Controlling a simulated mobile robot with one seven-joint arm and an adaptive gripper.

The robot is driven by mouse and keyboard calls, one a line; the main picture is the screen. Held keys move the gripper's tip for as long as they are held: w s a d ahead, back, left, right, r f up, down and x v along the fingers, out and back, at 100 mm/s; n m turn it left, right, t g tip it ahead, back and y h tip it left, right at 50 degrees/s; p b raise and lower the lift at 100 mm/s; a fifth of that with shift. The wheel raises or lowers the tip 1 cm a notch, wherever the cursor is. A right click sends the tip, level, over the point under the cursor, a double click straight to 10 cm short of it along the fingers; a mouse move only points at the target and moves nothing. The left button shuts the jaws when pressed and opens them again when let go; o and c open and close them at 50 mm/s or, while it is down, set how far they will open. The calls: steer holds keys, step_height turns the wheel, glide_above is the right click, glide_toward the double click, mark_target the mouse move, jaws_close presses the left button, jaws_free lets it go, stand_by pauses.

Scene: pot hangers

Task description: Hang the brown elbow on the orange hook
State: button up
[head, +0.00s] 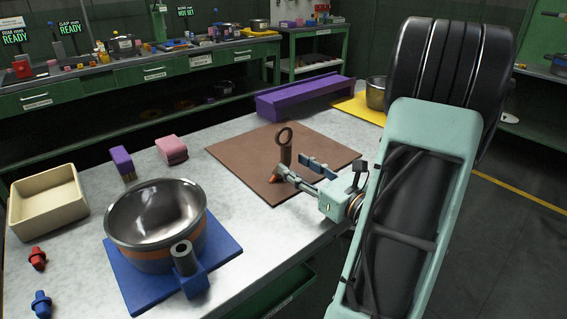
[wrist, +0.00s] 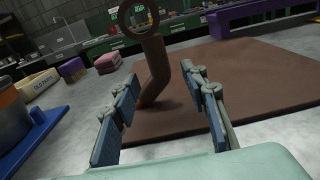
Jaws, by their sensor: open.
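The brown elbow (head: 286,153) stands upright on the brown mat (head: 235,150), with a ring at its top. In the wrist view the elbow (wrist: 154,65) bends near its foot toward the lower left. My gripper (head: 293,166) is open and low over the mat. In the wrist view my gripper (wrist: 160,82) has its fingers spread, with the elbow ahead and between them in the picture; no contact is clear. A small orange-red patch shows by one fingertip in the head view; I cannot tell what it belongs to. I cannot make out an orange hook.
A steel pot (head: 157,218) with an orange band sits on a blue mat (head: 130,285), beside a grey tube in a blue block (head: 190,275). A cream bin (head: 48,200) and purple and pink blocks stand left.

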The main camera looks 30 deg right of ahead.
mark_target(290, 160)
steer(key=w, duration=0.3)
steer(key=w+b, duration=0.1)
steer(key=shift+w+a+r, duration=0.2)
steer(key=shift+w+a, duration=0.1)
steer(key=shift+c, duration=0.3)
jaws_close()
